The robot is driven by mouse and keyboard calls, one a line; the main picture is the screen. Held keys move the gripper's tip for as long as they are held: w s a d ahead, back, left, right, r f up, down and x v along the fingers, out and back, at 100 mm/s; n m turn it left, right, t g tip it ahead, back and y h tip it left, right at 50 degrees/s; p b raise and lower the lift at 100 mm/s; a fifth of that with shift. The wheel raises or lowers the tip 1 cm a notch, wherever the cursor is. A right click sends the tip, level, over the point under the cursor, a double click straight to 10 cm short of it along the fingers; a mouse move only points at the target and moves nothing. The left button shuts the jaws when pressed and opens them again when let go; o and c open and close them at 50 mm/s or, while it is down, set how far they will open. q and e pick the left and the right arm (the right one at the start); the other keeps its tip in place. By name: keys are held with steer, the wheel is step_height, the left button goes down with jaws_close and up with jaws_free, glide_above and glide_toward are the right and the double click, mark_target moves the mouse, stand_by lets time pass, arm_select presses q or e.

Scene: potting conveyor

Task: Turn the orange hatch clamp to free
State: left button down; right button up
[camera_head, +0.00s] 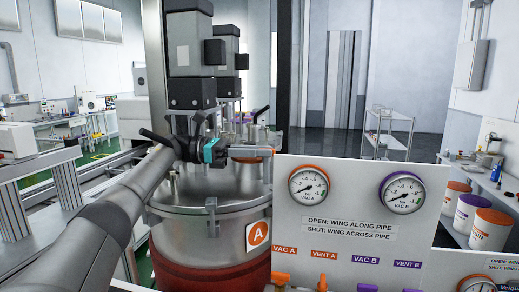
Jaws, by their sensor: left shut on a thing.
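The steel vessel (210,205) marked with an orange A label stands in the middle, with a flat lid and a red lower band. My left arm comes in from the left, and its gripper (238,151), behind a teal band, is over the vessel's lid. It is shut on what looks like the orange hatch clamp (265,150), of which only a small orange-tinted part shows at the fingertips. The clamp's base and its exact turn are hard to make out. My right gripper is not in view.
A white panel (330,233) with two gauges, VAC A (309,186) and VAC B (402,193), stands close at the front right. Dark motor housings (190,55) rise behind the gripper. A wheeled shelf cart (388,135) stands farther back on open floor.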

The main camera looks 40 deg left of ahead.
arm_select(q)
steer(key=c, duration=0.9)
jaws_free()
